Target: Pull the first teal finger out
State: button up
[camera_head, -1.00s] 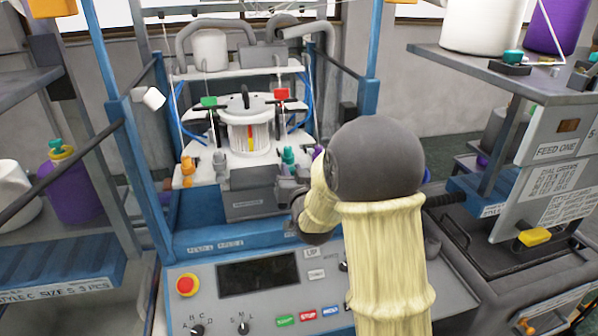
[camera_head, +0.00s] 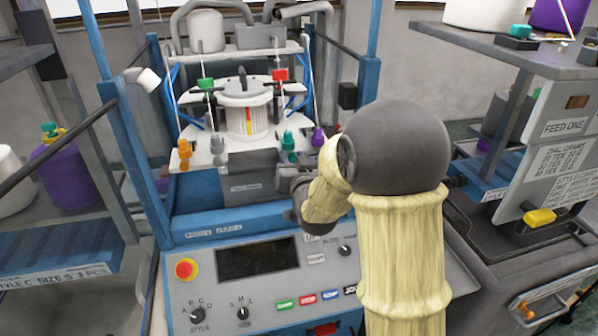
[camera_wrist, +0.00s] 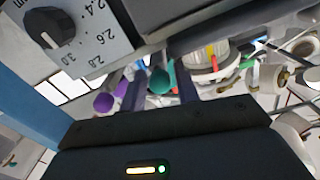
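A teal finger (camera_head: 288,141) stands upright at the front right of the machine's white plate (camera_head: 240,152), beside a purple finger (camera_head: 318,138). In the wrist view the teal finger's rounded end (camera_wrist: 160,82) shows between my gripper's two dark fingers, and the purple one (camera_wrist: 103,102) lies to their left. My gripper (camera_wrist: 161,72) looks open, its fingers apart. I cannot tell whether they touch the teal finger or how far off it is. In the head view my gripper is mostly hidden by my arm.
An orange finger (camera_head: 184,152) and a grey finger (camera_head: 217,145) stand left on the plate. A white striped cylinder (camera_head: 246,115) is behind. A control panel (camera_head: 258,258) with a red button (camera_head: 186,269) is in front. A dial (camera_wrist: 48,28) fills the wrist view's upper left.

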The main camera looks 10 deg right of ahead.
jog(key=s+d+b, duration=0.1)
jog(key=s+b, duration=1.1)
jog(key=s, duration=0.5)
jog(key=shift+s+d, duration=0.2)
jog(key=shift+s, duration=0.05)
notch_tip(320, 180, down, 13)
jog(key=s+d+g+h+p, duration=0.15)
jog(key=g+p, duration=0.25)
jog(key=g, duration=0.4)
jog(key=s+d+f+n+g+p, duration=0.1)
jog(key=s+d+f+g+p, duration=0.1)
jog(key=s+f+g, duration=0.5)
jog(key=shift+s, duration=1)
jog(key=shift+d, duration=0.1)
dwell(1.5)
